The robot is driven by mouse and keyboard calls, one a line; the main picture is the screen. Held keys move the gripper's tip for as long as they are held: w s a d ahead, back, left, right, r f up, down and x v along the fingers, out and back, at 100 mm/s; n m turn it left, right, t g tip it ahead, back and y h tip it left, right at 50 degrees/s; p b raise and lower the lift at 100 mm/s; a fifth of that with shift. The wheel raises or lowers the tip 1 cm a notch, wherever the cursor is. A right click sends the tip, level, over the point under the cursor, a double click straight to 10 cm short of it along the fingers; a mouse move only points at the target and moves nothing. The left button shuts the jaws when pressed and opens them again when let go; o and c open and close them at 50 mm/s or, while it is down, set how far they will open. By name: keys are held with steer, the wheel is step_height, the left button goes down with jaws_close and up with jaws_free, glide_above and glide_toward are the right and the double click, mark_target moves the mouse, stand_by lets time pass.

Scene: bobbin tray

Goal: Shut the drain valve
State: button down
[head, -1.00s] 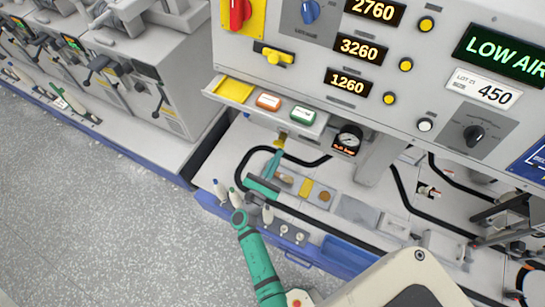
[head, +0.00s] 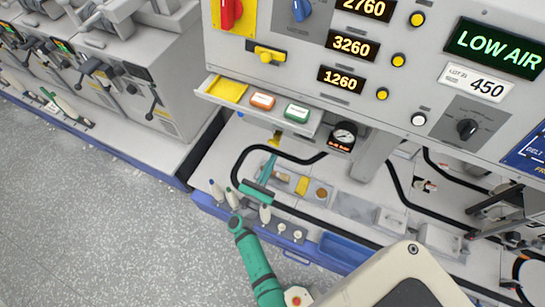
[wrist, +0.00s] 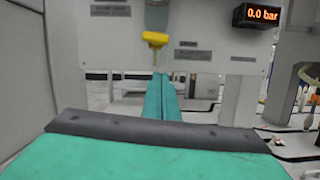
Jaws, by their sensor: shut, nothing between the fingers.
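The drain valve looks to be the small yellow handle (head: 275,139) under the panel's lower edge. In the wrist view the yellow handle (wrist: 155,39) lies crosswise, with a thin stem below it. My gripper (head: 272,157) is just below and in front of it in the head view. In the wrist view my gripper's teal fingers (wrist: 161,80) are together and empty, with their tips below the handle. A small gap shows between tips and handle. I cannot tell whether the valve is open or shut.
A round gauge (head: 343,135) sits right of the valve; the wrist view's pressure display (wrist: 262,15) reads 0.0 bar. The panel's screen (head: 497,48) reads LOW AIR. Several bobbins stand at the blue front edge (head: 225,210). A black hose (head: 237,165) curves nearby. Grey floor is clear at left.

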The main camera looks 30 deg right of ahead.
steer(key=v, duration=0.8)
steer(key=shift+a, duration=0.2)
steer(key=c, duration=2.3)
jaws_free()
steer(key=shift+s+a, duration=0.2)
steer(key=shift+s, duration=0.05)
steer(key=o, duration=1.1)
steer(key=shift+m, duration=0.8)
steer(key=m+g+y, duration=0.1)
steer(key=m+y, duration=0.2)
steer(key=m, duration=3.1)
glide_toward(275, 141)
steer(key=x, duration=1.3)
steer(key=shift+w+f, duration=0.15)
steer(key=shift+f, duration=0.15)
steer(key=shift+d, duration=0.1)
